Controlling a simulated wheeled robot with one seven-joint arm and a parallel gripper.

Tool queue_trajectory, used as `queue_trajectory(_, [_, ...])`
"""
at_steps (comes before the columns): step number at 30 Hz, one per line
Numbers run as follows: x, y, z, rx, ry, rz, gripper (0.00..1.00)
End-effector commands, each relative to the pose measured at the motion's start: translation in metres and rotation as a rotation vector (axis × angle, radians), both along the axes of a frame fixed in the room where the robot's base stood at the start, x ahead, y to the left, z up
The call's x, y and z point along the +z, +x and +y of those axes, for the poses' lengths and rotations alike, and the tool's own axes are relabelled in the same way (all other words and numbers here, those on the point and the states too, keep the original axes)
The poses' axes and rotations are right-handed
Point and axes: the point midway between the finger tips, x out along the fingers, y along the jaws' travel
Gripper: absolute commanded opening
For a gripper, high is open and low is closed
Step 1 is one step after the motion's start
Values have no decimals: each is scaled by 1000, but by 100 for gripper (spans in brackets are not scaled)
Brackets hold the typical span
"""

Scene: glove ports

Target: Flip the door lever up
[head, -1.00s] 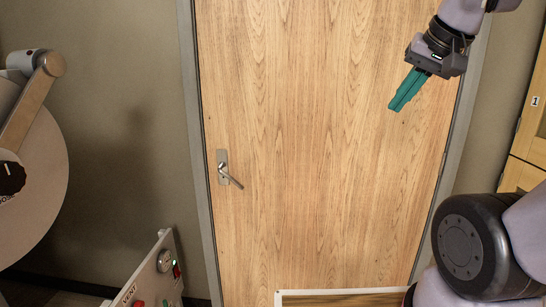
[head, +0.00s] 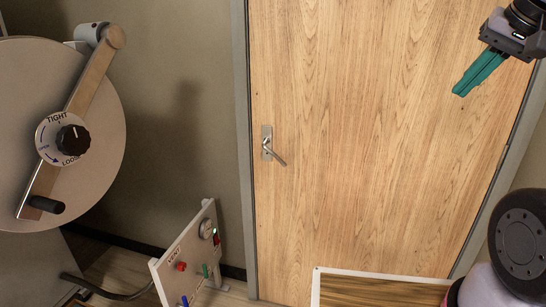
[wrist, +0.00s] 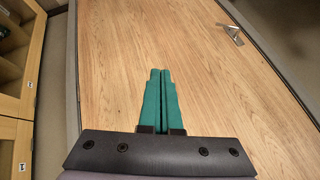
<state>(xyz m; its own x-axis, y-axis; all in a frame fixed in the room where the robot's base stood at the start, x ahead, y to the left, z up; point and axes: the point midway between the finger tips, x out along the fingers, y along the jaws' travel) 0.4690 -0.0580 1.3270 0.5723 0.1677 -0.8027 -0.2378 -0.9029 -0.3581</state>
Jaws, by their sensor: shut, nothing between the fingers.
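The door lever (head: 276,153) is a metal handle on a plate near the left edge of the wooden door (head: 370,120). The lever slants down to the right. It also shows in the wrist view, at the upper right (wrist: 231,34). My gripper (head: 460,91) has teal fingers and is at the upper right in the head view, well to the right of the lever and apart from it. In the wrist view the two fingers (wrist: 160,75) are together with nothing between them.
A large round hatch (head: 100,180) with a dial (head: 72,140) and a handle bar stands at the left. A white control panel (head: 185,255) with several buttons stands low beside the door frame. A white-edged board (head: 330,272) is at the bottom. Wooden cabinets (wrist: 15,75) are at the left in the wrist view.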

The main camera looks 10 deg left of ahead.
Motion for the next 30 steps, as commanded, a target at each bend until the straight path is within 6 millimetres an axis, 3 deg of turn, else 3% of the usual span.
queue_trajectory(4, [0, 9, 1, 38, -28, -9, 0])
queue_trajectory(7, [-2, 28, 4, 119, -93, -28, 0])
queue_trajectory(14, [-16, 104, 27, 463, -355, -128, 0])
queue_trajectory(23, [-59, 199, 89, 956, -720, -298, 0])
queue_trajectory(30, [-114, 255, 161, 1345, -1009, -466, 0])
